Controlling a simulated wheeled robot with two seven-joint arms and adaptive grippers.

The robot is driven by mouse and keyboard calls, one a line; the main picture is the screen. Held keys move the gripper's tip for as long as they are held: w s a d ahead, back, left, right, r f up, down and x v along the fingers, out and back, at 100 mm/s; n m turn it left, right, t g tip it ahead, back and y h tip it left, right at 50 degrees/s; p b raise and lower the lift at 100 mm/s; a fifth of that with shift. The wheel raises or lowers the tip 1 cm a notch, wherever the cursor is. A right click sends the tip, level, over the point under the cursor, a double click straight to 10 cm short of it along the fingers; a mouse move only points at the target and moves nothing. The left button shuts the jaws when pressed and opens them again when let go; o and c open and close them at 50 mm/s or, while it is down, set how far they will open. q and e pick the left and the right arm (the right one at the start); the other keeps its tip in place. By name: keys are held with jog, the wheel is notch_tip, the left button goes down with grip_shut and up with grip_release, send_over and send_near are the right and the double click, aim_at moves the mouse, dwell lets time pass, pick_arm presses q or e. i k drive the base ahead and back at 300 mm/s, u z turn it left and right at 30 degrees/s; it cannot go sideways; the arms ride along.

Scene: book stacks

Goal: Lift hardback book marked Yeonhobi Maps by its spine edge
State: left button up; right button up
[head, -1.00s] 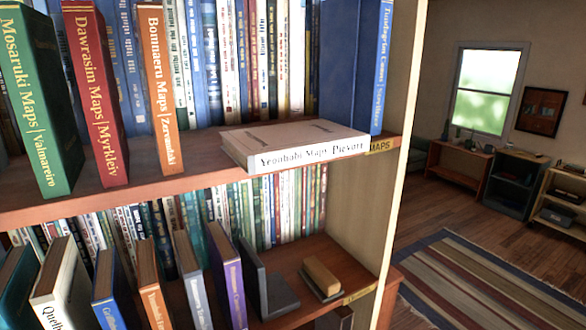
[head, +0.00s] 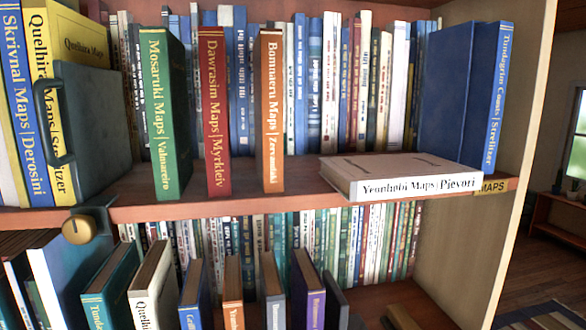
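The white hardback book marked Yeonhobi Maps | Pievori (head: 400,177) lies flat on the upper shelf, toward its right end. Its spine faces me and reaches to the shelf's front edge, partly over the MAPS label. The blue Tundagrim book (head: 492,95) stands upright just behind it and to the right. Neither of my grippers shows in the head view.
Upright on the same shelf are the green Mosaruki (head: 165,115), red Dawrasim (head: 215,110) and orange Bomnaeru (head: 270,110) books. A dark bookend (head: 92,125) stands at the left. The shelf (head: 300,198) is bare between the orange and white books. Several books stand below.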

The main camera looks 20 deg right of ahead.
aim_at(357, 178)
jog(key=u, duration=2.05)
jog(key=k, duration=2.35)
jog(key=z, duration=2.3)
